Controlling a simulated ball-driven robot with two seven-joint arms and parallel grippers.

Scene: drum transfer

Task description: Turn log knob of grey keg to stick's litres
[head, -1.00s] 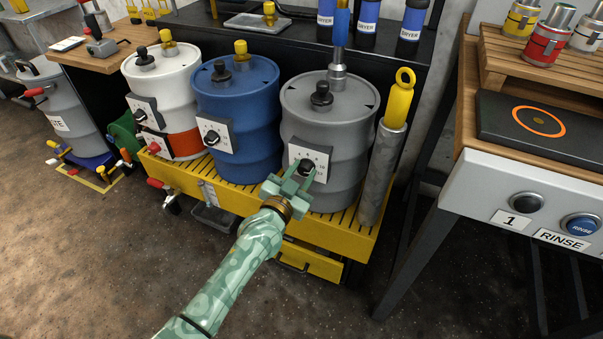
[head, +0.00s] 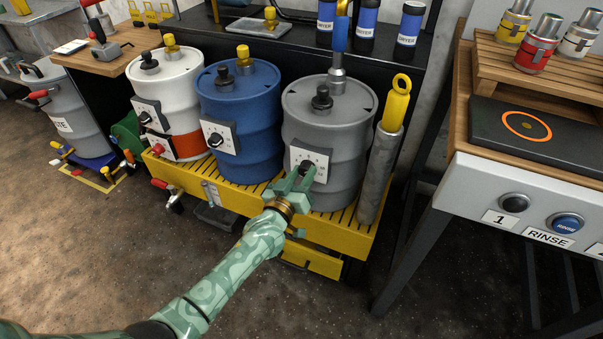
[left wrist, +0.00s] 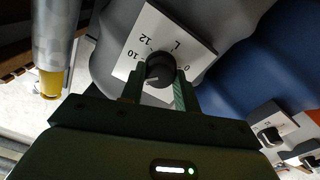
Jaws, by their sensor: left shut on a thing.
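The grey keg (head: 330,120) stands at the right end of the row of drums. Its log knob (head: 305,167) is black, on a white numbered plate (head: 322,160) on the keg's front. My left gripper (head: 297,180) is at the knob, shut on it. In the left wrist view, its two green fingers (left wrist: 157,86) sit on either side of the black knob (left wrist: 158,68). The plate (left wrist: 190,45) there shows 10, 12, 0 and L; I cannot read the knob's setting surely. A blue-handled metal rod (head: 338,60) stands upright in the keg's top. My right gripper is out of view.
A grey tube with a yellow ring handle (head: 379,170) stands close right of the keg. A blue drum (head: 240,120) and a white-and-red drum (head: 175,100) stand left on the yellow pallet (head: 235,193). A rinse bench (head: 462,190) is at right.

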